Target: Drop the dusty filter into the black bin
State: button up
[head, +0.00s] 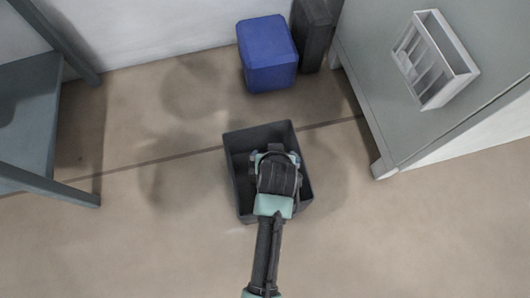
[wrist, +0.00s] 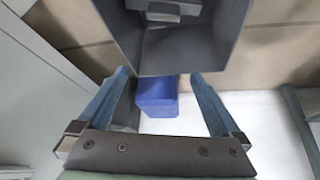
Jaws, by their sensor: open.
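The black bin (head: 238,180) stands on the floor in the middle of the head view, its top open. My gripper (head: 274,152) is above the bin opening and hides much of its inside. In the wrist view the bin (wrist: 190,52) fills the top middle, just beyond the fingertips. My gripper (wrist: 159,74) has its two blue fingers wide apart, with nothing between them. A small grey block-like thing (wrist: 162,10) shows inside the bin at the top edge; I cannot tell whether it is the dusty filter. No filter is clearly seen elsewhere.
A blue bin (head: 268,55) stands by the wall, beside a dark box (head: 312,35). A grey cabinet (head: 385,95) at right bears a white slotted rack (head: 448,70). A grey table (head: 28,110) is at left. The floor around the black bin is clear.

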jog(key=p+v, duration=0.7)
jog(key=v, duration=0.5)
jog(key=shift+r+p, duration=0.3)
jog(key=shift+p, duration=0.05)
jog(key=shift+s, duration=0.1)
